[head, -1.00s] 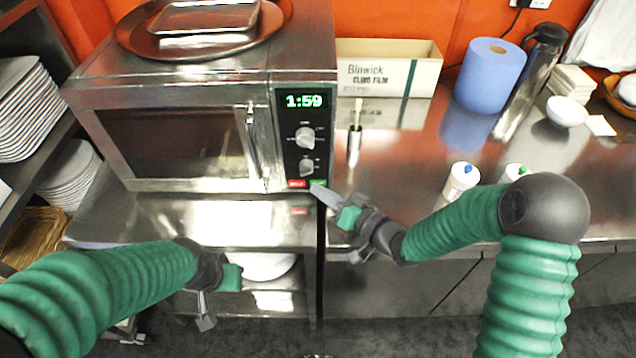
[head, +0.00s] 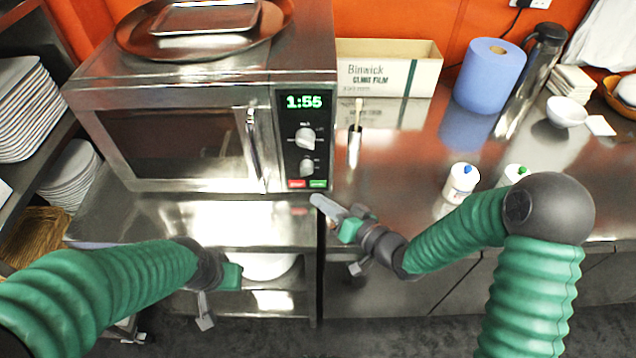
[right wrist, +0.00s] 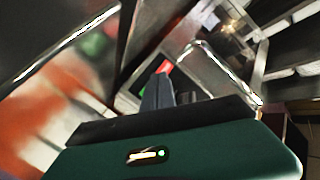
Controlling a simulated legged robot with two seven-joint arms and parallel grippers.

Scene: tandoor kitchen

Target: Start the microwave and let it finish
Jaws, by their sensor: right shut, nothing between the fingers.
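The steel microwave (head: 190,83) stands on the counter with its door (head: 165,145) shut. Its green display (head: 305,102) is lit and reads about 1:55. Below it are two knobs, a red button (head: 296,184) and a green button (head: 318,184). My right gripper (head: 318,201) is shut and empty, its tips just below and in front of the green button, apparently clear of it. In the right wrist view its fingers (right wrist: 158,92) point toward the red button (right wrist: 165,67). My left gripper (head: 212,300) hangs low in front of the shelf under the microwave; its fingers are unclear.
A brush in a holder (head: 355,145) stands right of the microwave, before a film box (head: 390,68). Two white bottles (head: 461,183) and a blue paper roll (head: 490,80) stand farther right. A round tray (head: 130,38) lies on the microwave. The counter between brush and bottles is clear.

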